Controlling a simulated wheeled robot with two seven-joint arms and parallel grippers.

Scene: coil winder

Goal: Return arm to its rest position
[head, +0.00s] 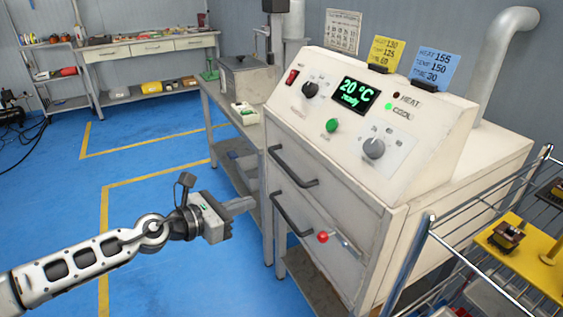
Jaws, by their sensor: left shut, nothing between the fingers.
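My left arm reaches in from the lower left, over the blue floor. My left gripper (240,206) is shut and empty. It appears in front of the oven's left side, near the lower drawer-like handle, and I cannot tell the exact gap to it. My right gripper is not in view. The cream oven (335,215) fills the middle right. Its display (355,95) reads 20 °C and "ready". The green COOL lamp (389,106) looks lit.
The oven front carries two dark handles (293,168) and a red-knobbed lever (323,237). A wire rack (480,263) with a yellow tray (530,254) stands at the right. A narrow metal table (233,120) stands behind the gripper. The blue floor (60,210) at left is clear.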

